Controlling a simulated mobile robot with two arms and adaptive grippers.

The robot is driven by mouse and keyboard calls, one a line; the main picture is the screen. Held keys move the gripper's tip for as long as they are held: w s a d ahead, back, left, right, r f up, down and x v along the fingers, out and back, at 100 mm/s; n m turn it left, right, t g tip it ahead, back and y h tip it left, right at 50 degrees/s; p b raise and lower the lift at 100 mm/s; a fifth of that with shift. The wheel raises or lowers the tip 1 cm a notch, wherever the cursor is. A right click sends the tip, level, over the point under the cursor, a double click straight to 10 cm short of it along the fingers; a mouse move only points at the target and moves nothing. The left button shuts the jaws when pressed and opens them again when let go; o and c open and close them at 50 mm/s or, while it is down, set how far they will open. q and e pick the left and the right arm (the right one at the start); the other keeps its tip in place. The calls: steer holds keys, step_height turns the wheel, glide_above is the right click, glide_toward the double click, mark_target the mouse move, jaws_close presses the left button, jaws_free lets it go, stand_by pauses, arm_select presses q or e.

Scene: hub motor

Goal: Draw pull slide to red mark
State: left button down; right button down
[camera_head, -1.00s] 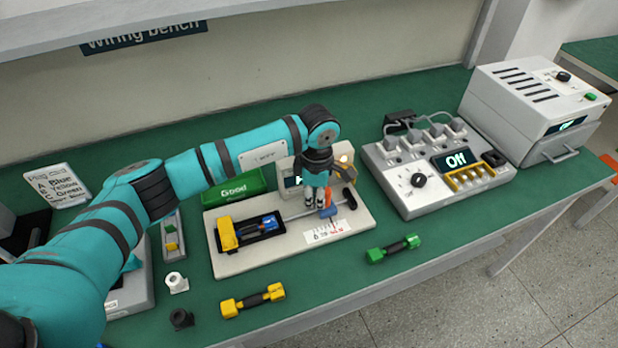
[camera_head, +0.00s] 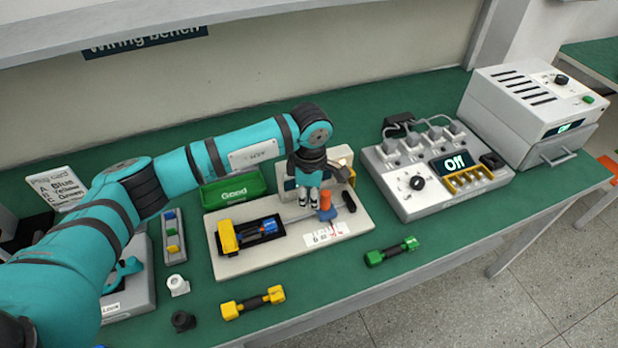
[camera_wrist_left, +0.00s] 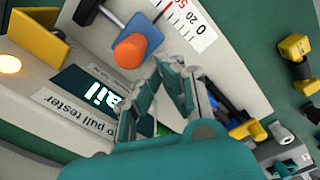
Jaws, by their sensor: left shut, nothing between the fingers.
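The pull tester is a pale board (camera_head: 225,268) on the bench with a yellow clamp (camera_head: 228,238) at its left. Its pull slide has an orange knob (camera_head: 326,207) on a blue block, clearer in the wrist view, where the knob (camera_wrist_left: 130,50) tops the blue block (camera_wrist_left: 143,32). The scale (camera_head: 325,234) with red figures lies in front; the slide's exact reading is unclear. My left gripper (camera_head: 308,203) is shut and empty, left of the knob and apart from it. In the wrist view its fingertips (camera_wrist_left: 176,66) are beside the block. The display (camera_wrist_left: 105,92) shows "ail", partly cut off.
A black handle (camera_head: 349,202) ends the rod right of the knob. A green dumbbell-shaped piece (camera_head: 391,251) and a yellow one (camera_head: 253,302) lie in front. A green "Good" bin (camera_head: 232,190) stands behind.

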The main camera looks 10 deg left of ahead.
arm_select(q)
step_height(320, 180, up, 6)
steer(key=p, duration=0.2)
steer(key=shift+r+p, duration=0.15)
steer(key=shift+p, duration=0.15)
stand_by(0.5)
